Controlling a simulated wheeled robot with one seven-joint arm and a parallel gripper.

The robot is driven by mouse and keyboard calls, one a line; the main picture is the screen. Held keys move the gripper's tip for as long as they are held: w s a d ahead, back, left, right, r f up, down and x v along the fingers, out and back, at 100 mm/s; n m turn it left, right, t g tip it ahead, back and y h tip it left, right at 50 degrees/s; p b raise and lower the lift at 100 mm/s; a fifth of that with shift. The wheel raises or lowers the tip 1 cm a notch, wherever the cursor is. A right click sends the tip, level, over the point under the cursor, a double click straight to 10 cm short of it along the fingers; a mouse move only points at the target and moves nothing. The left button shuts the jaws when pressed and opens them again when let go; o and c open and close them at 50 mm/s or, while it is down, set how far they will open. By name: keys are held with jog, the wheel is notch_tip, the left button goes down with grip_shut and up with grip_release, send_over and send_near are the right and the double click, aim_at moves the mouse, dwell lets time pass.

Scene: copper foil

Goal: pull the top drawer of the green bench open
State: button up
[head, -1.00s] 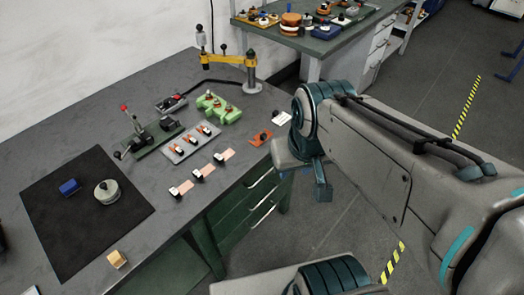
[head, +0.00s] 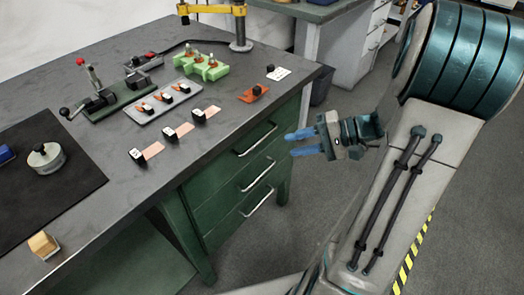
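The green bench (head: 168,205) has a grey top and a stack of three green drawers at its right end. The top drawer (head: 222,168) is shut, flush with the front, and has a metal bar handle (head: 256,140). My gripper (head: 291,145) is right of the drawers, with its two blue fingers pointing left toward the drawer front. The fingers are spread with a gap between them, and nothing is in the gap. In the picture the fingertips stand a little right of the top handle, apart from it; the depth is hard to judge.
Two lower drawers have handles (head: 258,175) too. On the benchtop are an orange piece (head: 254,94), a green block (head: 207,67), a toggle clamp (head: 100,98) and a black mat (head: 75,190). Another bench (head: 305,12) stands behind.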

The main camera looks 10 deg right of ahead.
aim_at(261, 141)
jog(key=w+d+f+m+t+y+b, duration=0.1)
jog(key=w+d+f+m+t+b, duration=0.15)
jog(key=d+f+t, duration=0.2)
jog(key=shift+n+g, duration=0.45)
jog(key=b+x, duration=0.2)
jog(key=x, duration=1.1)
jog(key=shift+w, duration=0.1)
jog(key=shift+d, duration=0.1)
grip_shut()
